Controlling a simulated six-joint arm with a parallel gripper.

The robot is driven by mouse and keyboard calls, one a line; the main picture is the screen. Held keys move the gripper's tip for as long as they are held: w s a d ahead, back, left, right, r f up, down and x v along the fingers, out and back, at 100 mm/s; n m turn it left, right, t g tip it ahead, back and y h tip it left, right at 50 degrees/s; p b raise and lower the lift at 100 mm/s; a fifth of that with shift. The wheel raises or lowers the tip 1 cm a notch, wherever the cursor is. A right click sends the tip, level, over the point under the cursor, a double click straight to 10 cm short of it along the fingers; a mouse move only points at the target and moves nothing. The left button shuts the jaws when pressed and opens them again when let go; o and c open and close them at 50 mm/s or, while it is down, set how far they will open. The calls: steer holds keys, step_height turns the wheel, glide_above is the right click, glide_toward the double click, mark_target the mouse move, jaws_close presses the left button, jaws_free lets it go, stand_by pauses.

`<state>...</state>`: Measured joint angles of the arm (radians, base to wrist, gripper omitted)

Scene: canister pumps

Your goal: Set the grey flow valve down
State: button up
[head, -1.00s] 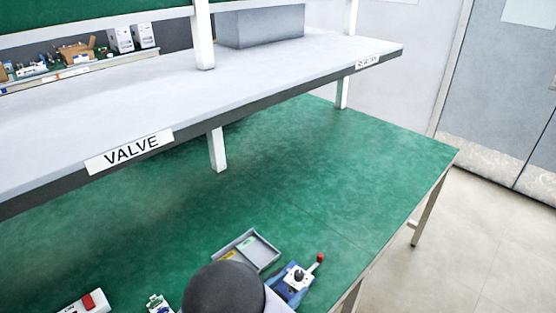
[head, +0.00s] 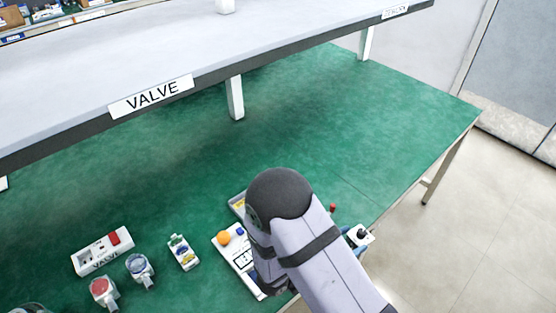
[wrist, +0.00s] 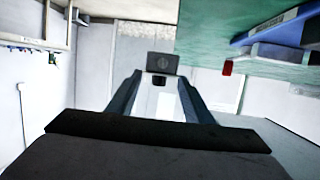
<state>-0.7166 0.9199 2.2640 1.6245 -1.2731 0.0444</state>
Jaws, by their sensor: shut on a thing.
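The green table top (wrist: 220,30) is at the upper right of that view, apart from the valve.
A white power strip (head: 90,256) and red-topped part (head: 103,288) are left. The table's middle is clear.

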steer(key=w+d+r+m+g+h+b, duration=0.2)
steer(key=w+d+m+g+b, duration=0.15)
steer(key=d, duration=1.05)
steer(key=w+a+r+n+t+y+b, duration=0.1)
steer(key=w+r+n+t+y, duration=0.1)
steer(key=w+r+n+t, duration=0.35)
steer(key=w+a+r+n+t+y+b, duration=0.1)
steer(key=w+a+r+n+t+y, duration=0.15)
steer(key=w, duration=0.65)
steer(key=w+a+r+n+t+y, duration=0.1)
steer(key=w+a+r+n+y, duration=0.15)
steer(key=a+n+y, duration=0.4)
steer(key=w+a+r+n+t+y, duration=0.1)
steer(key=w+a+y, duration=0.25)
steer(key=a, duration=0.55)
steer(key=s+a+f+n+g+y, duration=0.2)
steer(key=s+a+n+y, duration=0.1)
steer(key=a, duration=0.4)
steer(key=s+a+f+n+g+y, duration=0.2)
steer(key=s+a+n+y, duration=0.2)
steer(key=a+y, duration=0.3)
steer(key=shift+s+f+n, duration=0.3)
steer(key=shift+s+f, duration=0.05)
steer(key=shift+s, duration=0.25)
